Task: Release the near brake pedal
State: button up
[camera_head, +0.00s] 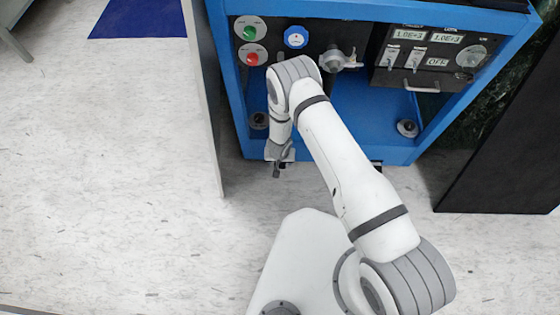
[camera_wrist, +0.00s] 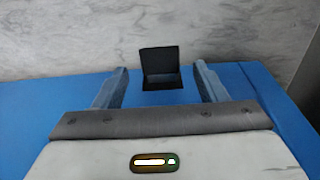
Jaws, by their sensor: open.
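A black brake pedal (camera_wrist: 160,66) shows in the wrist view at the edge of the blue cart (camera_wrist: 245,85). It has an upright plate and a lower flat part. My gripper (camera_wrist: 162,84) is open, with one finger to each side of the pedal in the picture. I cannot tell whether either finger touches it. In the head view my gripper (camera_head: 278,168) points down at the lower left front of the blue cart (camera_head: 235,85), and the pedal there is mostly hidden. Another small dark part (camera_head: 376,165) shows at the cart's lower front edge, partly behind my arm.
The cart carries a control panel with a green button (camera_head: 250,32), a red button (camera_head: 252,58), a blue gauge (camera_head: 296,37) and a drawer-like handle (camera_head: 422,88). A pale upright panel (camera_head: 207,130) stands close left. A dark panel (camera_head: 510,150) stands right. The floor at left is clear.

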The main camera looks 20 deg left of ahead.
jog(key=r, duration=0.1)
jog(key=r+p, duration=0.1)
jog(key=r, duration=0.1)
jog(key=s+r, duration=0.1)
jog(key=r, duration=0.1)
jog(key=shift+d+r, duration=0.2)
jog(key=shift+r, duration=0.05)
jog(key=f+b, duration=0.2)
jog(key=f+t+b, duration=0.1)
jog(key=f+b, duration=0.1)
jog(key=f, duration=0.1)
jog(key=f+t+b, duration=0.1)
jog(key=f+b, duration=0.1)
jog(key=f, duration=0.1)
jog(key=shift+w+a+y, duration=0.15)
jog(key=shift+w+y, duration=0.2)
jog(key=shift+y, duration=0.05)
